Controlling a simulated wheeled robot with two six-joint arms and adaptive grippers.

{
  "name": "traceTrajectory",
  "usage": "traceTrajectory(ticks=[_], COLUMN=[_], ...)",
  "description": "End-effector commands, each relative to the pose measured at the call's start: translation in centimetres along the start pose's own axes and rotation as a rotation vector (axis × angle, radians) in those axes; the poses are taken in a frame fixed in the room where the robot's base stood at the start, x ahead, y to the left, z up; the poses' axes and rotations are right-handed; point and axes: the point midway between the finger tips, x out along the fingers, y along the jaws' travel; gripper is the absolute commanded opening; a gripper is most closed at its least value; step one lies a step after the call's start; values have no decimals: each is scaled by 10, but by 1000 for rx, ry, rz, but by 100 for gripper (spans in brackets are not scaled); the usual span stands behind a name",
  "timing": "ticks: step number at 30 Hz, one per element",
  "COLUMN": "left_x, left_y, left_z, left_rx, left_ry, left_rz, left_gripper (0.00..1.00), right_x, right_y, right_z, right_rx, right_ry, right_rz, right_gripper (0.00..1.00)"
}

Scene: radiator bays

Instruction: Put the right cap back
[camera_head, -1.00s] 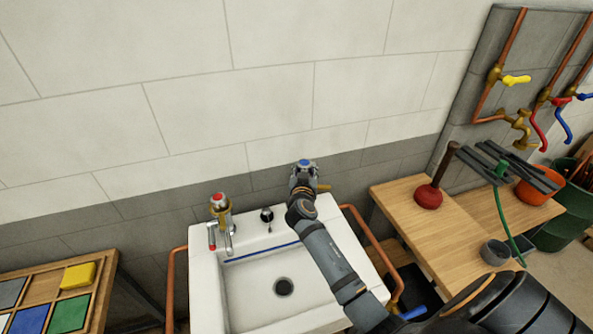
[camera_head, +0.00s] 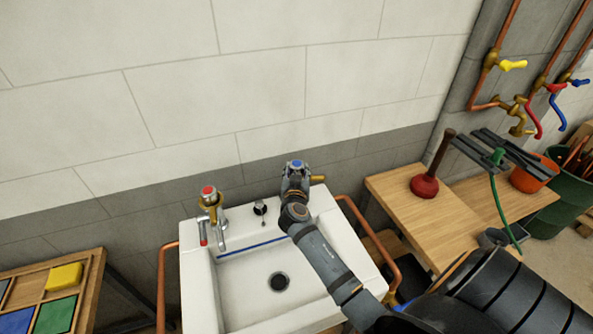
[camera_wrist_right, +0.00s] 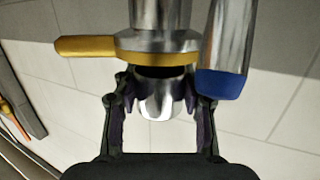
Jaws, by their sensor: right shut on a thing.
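The right tap stands at the back right corner of the white sink (camera_head: 207,300). In the head view my right gripper (camera_head: 295,181) is at the top of this tap and hides most of it. The blue-topped cap (camera_head: 296,163) shows between its fingers. In the right wrist view the gripper (camera_wrist_right: 159,108) is shut on the cap's chrome body (camera_wrist_right: 159,100). The cap lies in line with the tap's brass collar (camera_wrist_right: 150,48), with a dark band between them. A blue-tipped spout (camera_wrist_right: 222,82) is beside it. My left gripper is out of view.
The left tap with its red cap (camera_head: 208,190) stands at the sink's back left. A black knob (camera_head: 260,207) is between the taps. Copper pipes flank the sink. A wooden bench (camera_head: 400,192) with a red plunger (camera_head: 424,187) is to the right.

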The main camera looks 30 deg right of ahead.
Motion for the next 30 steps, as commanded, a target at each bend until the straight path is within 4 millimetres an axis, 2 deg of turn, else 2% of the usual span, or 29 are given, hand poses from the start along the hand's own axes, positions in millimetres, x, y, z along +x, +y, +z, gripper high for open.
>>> traceTrajectory(ticks=[1,4,12,13,17,18,26,30], left_x=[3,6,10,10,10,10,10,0], left_y=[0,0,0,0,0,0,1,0], left_z=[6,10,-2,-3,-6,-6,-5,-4], left_rx=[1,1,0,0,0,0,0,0], left_ry=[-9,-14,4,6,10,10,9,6], left_rz=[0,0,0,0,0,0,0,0], left_gripper=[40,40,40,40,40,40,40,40], right_x=[1,1,1,1,1,1,1,0], right_y=[0,0,0,0,0,0,0,0], right_z=[2,4,6,6,6,6,6,-1], right_rx=[0,0,0,0,0,0,0,0], right_ry=[1,1,2,1,1,1,1,0], right_rz=[0,0,0,0,0,0,0,0], right_gripper=[9,9,9,45,62,65,65,65])
